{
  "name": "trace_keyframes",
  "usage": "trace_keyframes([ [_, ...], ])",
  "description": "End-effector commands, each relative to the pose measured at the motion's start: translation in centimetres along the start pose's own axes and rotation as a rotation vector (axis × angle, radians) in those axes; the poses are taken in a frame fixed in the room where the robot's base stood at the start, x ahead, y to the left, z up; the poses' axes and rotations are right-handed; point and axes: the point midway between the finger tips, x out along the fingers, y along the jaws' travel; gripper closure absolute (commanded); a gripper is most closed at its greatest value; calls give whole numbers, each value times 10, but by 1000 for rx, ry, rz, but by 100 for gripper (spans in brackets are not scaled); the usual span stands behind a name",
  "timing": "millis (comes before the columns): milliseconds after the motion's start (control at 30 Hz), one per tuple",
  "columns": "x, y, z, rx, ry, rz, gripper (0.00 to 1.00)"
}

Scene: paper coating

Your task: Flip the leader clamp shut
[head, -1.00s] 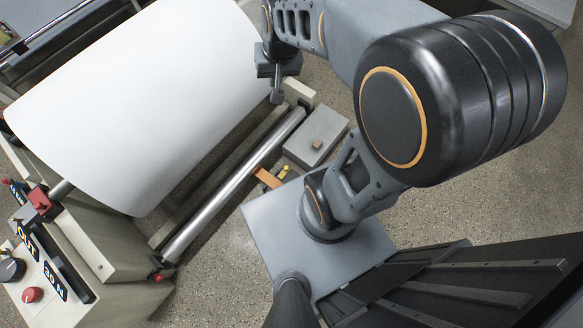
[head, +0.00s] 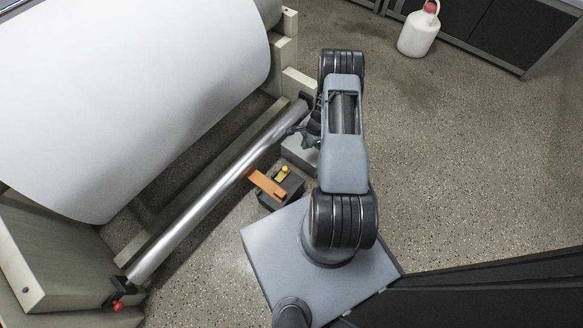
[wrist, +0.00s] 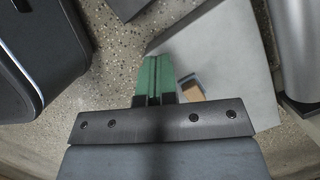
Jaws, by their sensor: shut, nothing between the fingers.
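An orange bar (head: 267,184) lies beside the steel roller (head: 215,195) in the head view, with a small yellow knob (head: 284,171) next to it on a dark block. I cannot tell for sure which part is the leader clamp. A red-knobbed lever (head: 118,305) sits at the roller's near left end. My gripper (head: 304,140) is by the roller's far right end, partly hidden by my arm. In the wrist view its green fingers (wrist: 154,76) are shut and empty, above a grey box (wrist: 225,58) with a tan patch (wrist: 192,90).
A big white paper roll (head: 130,90) fills the left, between pale frame blocks (head: 60,265). The grey box (head: 299,153) stands on the floor beneath my gripper. A white jug (head: 418,35) stands at the back right. Speckled floor (head: 460,150) to the right is clear.

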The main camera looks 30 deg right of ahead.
Motion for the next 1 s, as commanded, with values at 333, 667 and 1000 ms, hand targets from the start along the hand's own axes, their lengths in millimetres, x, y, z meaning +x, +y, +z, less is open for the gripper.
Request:
trace_keyframes([
  [333,9,3,-5,21,-2,1,100],
  [667,31,4,-5,18,-3,4,100],
  [1000,96,4,-5,17,-4,4,100],
])
